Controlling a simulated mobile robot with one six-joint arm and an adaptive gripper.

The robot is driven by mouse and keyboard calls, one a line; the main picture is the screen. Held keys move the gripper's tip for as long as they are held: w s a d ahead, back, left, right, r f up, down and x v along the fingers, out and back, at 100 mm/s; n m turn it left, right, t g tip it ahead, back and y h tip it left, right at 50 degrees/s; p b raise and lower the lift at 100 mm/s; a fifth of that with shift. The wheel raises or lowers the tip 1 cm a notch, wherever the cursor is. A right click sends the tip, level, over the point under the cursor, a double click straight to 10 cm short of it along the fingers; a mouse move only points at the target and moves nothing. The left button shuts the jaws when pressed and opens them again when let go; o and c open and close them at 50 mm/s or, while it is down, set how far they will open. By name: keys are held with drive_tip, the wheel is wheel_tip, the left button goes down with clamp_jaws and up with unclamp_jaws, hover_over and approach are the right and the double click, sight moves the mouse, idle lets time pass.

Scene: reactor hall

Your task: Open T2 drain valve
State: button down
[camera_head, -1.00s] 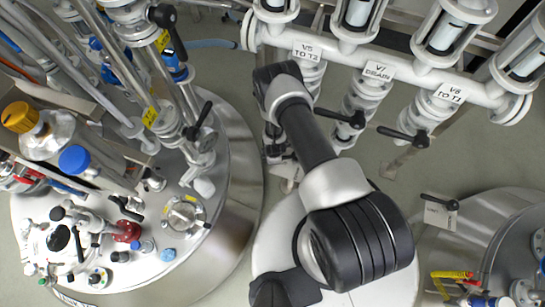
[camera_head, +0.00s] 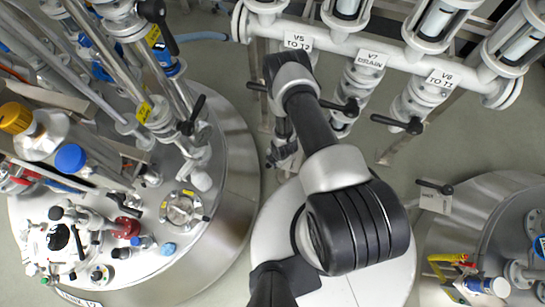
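My arm reaches up the middle of the view, and its wrist bends down beside the valve labelled V5. My gripper (camera_head: 283,152) is a small dark shape below the wrist, partly hidden by my arm; its fingers are not clear. The large steel tank (camera_head: 232,150) at left carries a tag (camera_head: 80,298) that seems to read T2. The tag V7 DRAIN (camera_head: 372,59) hangs on the pipe manifold, with a black lever (camera_head: 341,107) below it. I cannot tell which valve is the T2 drain valve. I see no clear contact between my gripper and any lever.
The V5 tag (camera_head: 298,41) and V6 tag (camera_head: 440,78) flank V7; the V6 lever (camera_head: 398,124) points left. Another steel tank (camera_head: 490,195) with a tagged lever (camera_head: 436,187) stands at right. Grey floor (camera_head: 395,180) lies open between the manifold and that tank.

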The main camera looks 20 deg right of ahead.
drive_tip(key=shift+s, duration=0.25)
drive_tip(key=c, duration=1.5)
unclamp_jaws()
drive_tip(key=shift+w, duration=0.1)
drive_tip(key=shift+o, duration=0.2)
wheel_tip(320, 180, up, 12)
drive_tip(key=s+d, duration=0.1)
drive_tip(key=s, duration=0.1)
drive_tip(key=shift+s+f, duration=0.1)
drive_tip(key=shift+f, duration=0.05)
